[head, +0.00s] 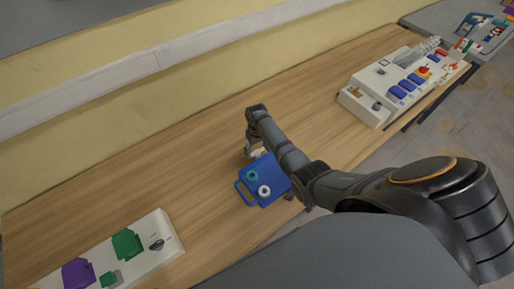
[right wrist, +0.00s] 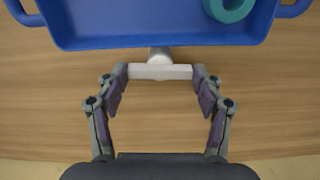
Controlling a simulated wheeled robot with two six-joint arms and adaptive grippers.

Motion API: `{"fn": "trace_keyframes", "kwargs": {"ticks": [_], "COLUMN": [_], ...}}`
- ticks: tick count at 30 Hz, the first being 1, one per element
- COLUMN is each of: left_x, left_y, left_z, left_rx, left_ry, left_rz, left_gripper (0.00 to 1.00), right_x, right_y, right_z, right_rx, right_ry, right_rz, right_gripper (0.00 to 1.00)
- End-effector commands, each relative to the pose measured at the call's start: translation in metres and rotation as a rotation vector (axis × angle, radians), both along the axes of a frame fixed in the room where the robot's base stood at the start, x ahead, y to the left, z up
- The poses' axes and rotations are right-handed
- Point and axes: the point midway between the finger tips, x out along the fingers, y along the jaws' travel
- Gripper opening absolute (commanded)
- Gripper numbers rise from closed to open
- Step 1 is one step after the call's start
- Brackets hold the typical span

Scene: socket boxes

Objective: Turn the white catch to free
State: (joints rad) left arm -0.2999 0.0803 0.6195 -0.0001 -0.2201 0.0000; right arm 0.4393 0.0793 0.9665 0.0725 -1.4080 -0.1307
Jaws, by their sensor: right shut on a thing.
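The white catch (right wrist: 160,72) is a T-shaped handle with a short round stem against the front wall of a blue tray (right wrist: 160,40). Its crossbar lies level across the right wrist view. My right gripper (right wrist: 160,78) is shut on the crossbar, with a fingertip at each end. In the head view my right gripper (head: 252,147) is at the far edge of the blue tray (head: 274,191), and a little of the white catch (head: 258,153) shows beside it. My left gripper is not in view.
The tray holds a teal ring (head: 252,176) and a white ring (head: 264,190). A white panel (head: 165,228) with green and purple covers is at the lower left. A white socket box (head: 365,107) with blue parts stands at right.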

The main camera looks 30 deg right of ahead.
Motion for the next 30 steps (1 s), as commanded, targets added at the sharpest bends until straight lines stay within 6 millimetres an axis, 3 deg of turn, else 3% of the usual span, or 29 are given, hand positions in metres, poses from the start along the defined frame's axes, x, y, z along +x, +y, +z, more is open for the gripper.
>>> {"fn": "trace_keyframes", "kwargs": {"ticks": [21,22,27,30], "left_x": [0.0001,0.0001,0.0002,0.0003], "left_y": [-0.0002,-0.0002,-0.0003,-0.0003], "left_z": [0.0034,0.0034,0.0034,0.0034], "left_rx": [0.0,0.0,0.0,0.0], "left_ry": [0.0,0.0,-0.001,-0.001], "left_rz": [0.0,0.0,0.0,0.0], "left_gripper": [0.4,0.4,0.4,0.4], "right_x": [0.0013,0.0012,0.0008,0.0006], "right_y": [0.0002,0.0002,0.0002,0.0002], "right_z": [0.0009,0.0009,0.0006,0.0004], "right_rx": [0.0,0.0,0.0,0.0], "right_ry": [-0.003,-0.003,-0.002,-0.002], "right_rz": [0.072,0.071,0.07,0.07], "right_gripper": [0.36,0.7,0.91,0.91]}}
